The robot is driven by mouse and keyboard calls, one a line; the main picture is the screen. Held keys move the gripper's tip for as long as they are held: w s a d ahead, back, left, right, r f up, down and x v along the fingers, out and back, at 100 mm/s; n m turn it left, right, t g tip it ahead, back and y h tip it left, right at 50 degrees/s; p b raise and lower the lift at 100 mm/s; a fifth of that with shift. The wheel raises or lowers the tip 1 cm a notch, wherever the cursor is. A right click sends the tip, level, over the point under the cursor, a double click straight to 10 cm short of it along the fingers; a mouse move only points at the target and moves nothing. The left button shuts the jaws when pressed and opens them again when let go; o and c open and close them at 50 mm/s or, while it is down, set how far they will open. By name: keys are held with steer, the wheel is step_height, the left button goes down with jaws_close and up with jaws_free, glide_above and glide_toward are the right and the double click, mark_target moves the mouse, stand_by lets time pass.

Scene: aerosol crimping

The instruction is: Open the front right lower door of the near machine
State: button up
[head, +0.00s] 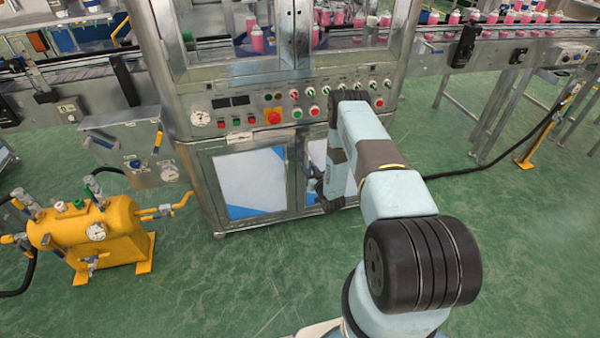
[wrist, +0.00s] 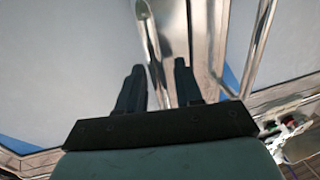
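The near machine (head: 262,92) stands ahead, with two lower doors side by side. The left lower door (head: 245,182) is a pale panel in a metal frame and looks shut. The right lower door (head: 317,154) is mostly hidden behind my arm. My gripper (wrist: 157,68) is in front of the doors near the central metal post (wrist: 195,45); its two dark fingers are apart. A slim metal bar (wrist: 148,38) passes between the fingers in the wrist view; contact cannot be told. Another bar, like a door handle (wrist: 262,40), is right of the fingers, apart from them.
A control panel with buttons (head: 290,98) is above the doors. A yellow tank (head: 95,235) stands on the floor at left. A conveyor (head: 500,45) with pink cans runs at right, and a black cable (head: 500,152) crosses the floor. The green floor before the doors is clear.

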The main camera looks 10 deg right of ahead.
steer(key=shift+c, duration=0.4)
jaws_close()
